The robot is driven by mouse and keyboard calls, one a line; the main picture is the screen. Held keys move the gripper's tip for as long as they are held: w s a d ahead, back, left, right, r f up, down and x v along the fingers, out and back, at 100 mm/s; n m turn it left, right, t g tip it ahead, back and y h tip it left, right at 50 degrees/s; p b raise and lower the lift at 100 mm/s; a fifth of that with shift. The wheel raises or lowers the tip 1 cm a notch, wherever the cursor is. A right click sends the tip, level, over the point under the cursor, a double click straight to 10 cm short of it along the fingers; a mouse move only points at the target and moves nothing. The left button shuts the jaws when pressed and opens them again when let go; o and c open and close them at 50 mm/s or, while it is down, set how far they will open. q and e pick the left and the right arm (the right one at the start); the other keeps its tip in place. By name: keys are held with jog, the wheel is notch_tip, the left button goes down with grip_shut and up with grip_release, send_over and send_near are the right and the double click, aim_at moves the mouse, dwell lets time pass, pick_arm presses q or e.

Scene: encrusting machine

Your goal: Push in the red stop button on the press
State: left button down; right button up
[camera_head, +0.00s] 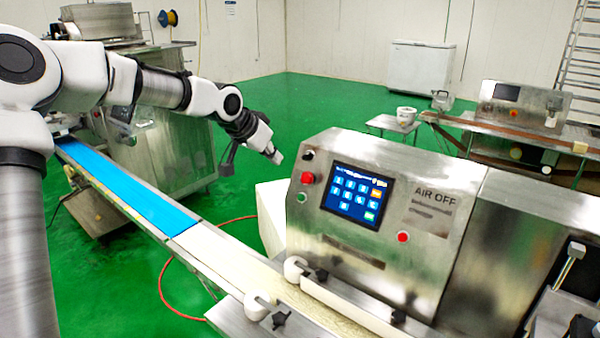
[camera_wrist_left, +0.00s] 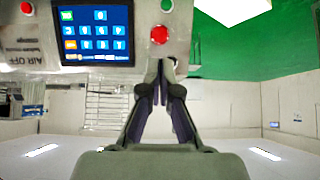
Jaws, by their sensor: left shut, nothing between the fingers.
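The press (camera_head: 390,165) has a slanted metal front with a lit touch screen. A red button (camera_head: 308,178) sits left of the screen, between a black knob (camera_head: 308,155) and a green button (camera_head: 302,198). Another red button (camera_head: 403,237) sits low and right of the screen. My left gripper (camera_head: 278,158) is shut and empty, left of the upper red button and apart from it. In the left wrist view, which looks inverted, the shut fingertips (camera_wrist_left: 161,66) point toward that red button (camera_wrist_left: 159,35). My right gripper is not in view.
A conveyor with a blue belt (camera_head: 130,190) runs from the left to the press. White rollers (camera_head: 257,305) and black clamp knobs stick up along its near end. A red hose lies on the green floor. Open air lies around my left gripper.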

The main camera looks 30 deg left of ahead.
pick_arm(q)
jog(key=p, duration=0.3)
send_near(304, 179)
jog(key=f, duration=0.1)
jog(key=x, duration=0.5)
jog(key=shift+w+f+p, duration=0.15)
jog(key=shift+w+p, duration=0.15)
jog(key=shift+w+d+f, duration=0.1)
jog(key=shift+w+f, duration=0.05)
jog(key=shift+w, duration=0.25)
jog(key=shift+s, duration=0.1)
